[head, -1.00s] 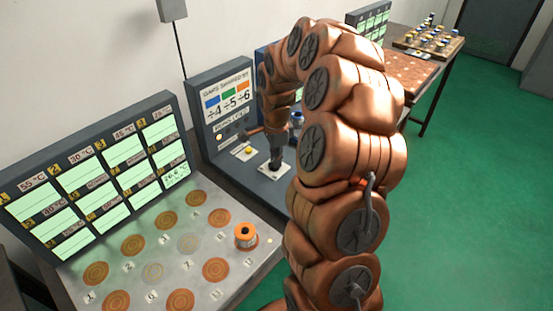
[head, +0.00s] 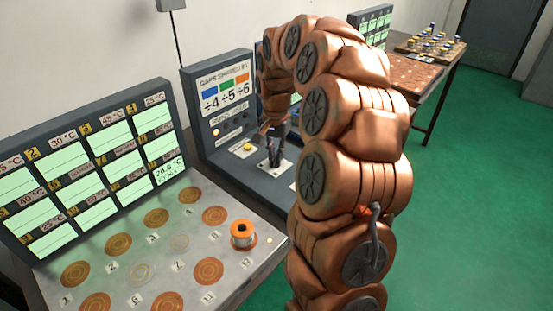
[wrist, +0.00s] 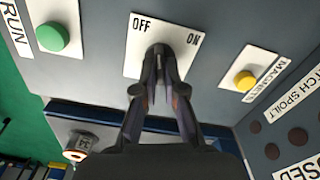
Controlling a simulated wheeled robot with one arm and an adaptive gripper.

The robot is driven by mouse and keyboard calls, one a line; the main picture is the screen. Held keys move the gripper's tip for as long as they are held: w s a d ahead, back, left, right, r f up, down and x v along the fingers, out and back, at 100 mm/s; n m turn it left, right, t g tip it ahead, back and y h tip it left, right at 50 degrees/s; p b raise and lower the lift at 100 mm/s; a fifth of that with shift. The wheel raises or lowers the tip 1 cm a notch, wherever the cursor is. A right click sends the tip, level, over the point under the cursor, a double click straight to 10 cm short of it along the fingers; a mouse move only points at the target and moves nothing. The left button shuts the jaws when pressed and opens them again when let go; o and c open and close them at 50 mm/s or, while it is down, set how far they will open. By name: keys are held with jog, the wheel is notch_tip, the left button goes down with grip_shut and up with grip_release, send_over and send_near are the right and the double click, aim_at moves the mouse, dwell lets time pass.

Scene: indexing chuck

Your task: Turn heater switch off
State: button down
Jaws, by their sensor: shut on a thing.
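The switch's white plate (wrist: 178,33), marked OFF on the left and ON on the right, lies under my fingertips in the wrist view. The plate also shows in the head view (head: 287,168) on the front deck of a grey console. My gripper (wrist: 158,60) points down at the plate's middle, between the two words, with its fingertips together on the switch. The lever is hidden by the fingers, so its side cannot be told. My gripper also shows small in the head view (head: 274,158). No heater label is readable.
Beside the plate are a green RUN button (wrist: 52,37) and a yellow MAGNET button (wrist: 244,81). In the head view, a metal plate (head: 216,270) with copper discs and an orange-topped spool (head: 242,235) lies left, before a temperature display board (head: 95,165).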

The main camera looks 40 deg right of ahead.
jog(key=shift+w+n+b, duration=0.1)
jog(key=shift+n+b, duration=0.35)
jog(key=shift+n, duration=0.75)
jog(key=c, duration=1.3)
grip_release()
jog(key=shift+o, duration=0.2)
jog(key=shift+r, duration=0.15)
notch_tip(320, 180, up, 12)
